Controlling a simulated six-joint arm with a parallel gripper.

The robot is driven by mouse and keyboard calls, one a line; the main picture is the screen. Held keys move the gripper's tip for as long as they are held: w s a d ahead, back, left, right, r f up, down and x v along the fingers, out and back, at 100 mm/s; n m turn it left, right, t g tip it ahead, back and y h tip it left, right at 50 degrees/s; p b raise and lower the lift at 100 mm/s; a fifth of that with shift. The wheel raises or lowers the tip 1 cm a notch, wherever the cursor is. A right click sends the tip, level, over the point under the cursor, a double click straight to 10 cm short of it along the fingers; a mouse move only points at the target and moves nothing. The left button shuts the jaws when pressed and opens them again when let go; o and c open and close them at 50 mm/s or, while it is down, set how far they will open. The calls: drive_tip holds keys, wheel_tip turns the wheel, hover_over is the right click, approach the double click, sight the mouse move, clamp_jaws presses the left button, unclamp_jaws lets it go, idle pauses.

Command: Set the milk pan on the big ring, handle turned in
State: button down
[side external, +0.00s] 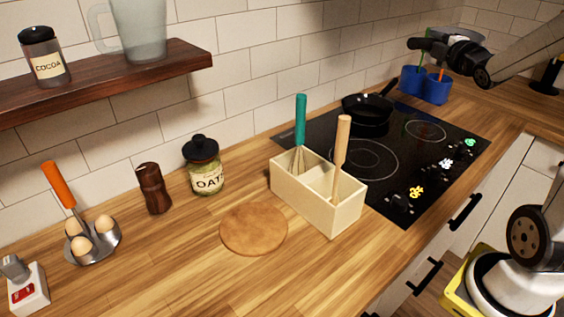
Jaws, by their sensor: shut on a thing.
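A black pan (366,114), the only pan I see, sits at the back of the black cooktop (318,142). Its dark handle (390,87) points away to the upper right. The big ring (364,160) is bare, in front of the pan. A smaller ring (425,131) to the right is also bare. My gripper (426,44) is at the upper right, above two blue containers and apart from the pan. It appears shut on a thin green-handled utensil (422,62) standing in the left container; the grip is small and partly hidden.
Two blue containers (437,86) stand behind the cooktop. A cream utensil box (315,202), with a green-handled whisk (300,120) and a wooden-handled tool (342,145), stands at the cooktop's left edge. Lit knobs (446,164) line its front. A round board (253,228) lies left.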

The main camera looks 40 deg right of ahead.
drive_tip(key=shift+s+d+f+m+g+h, duration=0.25)
drive_tip(key=shift+s+d+f+h, duration=0.25)
drive_tip(key=shift+d, duration=0.65)
drive_tip(key=shift+s+d+f+m+g+h, duration=0.2)
drive_tip(key=shift+s+d, duration=0.45)
drive_tip(key=shift+d, duration=0.45)
drive_tip(key=shift+s+d+f+m+g+h, duration=0.2)
drive_tip(key=shift+s+d+f+h, duration=0.35)
drive_tip(key=shift+d, duration=0.6)
drive_tip(key=w+a+f+n+t+y, duration=0.3)
drive_tip(key=w+a+f+n+y, duration=0.4)
drive_tip(key=y, duration=0.6)
drive_tip(key=s+a+f+n+g+y, duration=0.2)
drive_tip(key=a+f+n+g+y, duration=0.1)
drive_tip(key=f+n+g+y, duration=0.1)
drive_tip(key=s+a+f+n+g+y, duration=0.3)
drive_tip(key=f+n+y, duration=0.3)
drive_tip(key=f+y, duration=0.2)
drive_tip(key=shift+s+a+f+g, duration=0.2)
drive_tip(key=shift+s+a+g, duration=0.05)
drive_tip(key=shift+g, duration=0.1)
drive_tip(key=shift+f, duration=0.2)
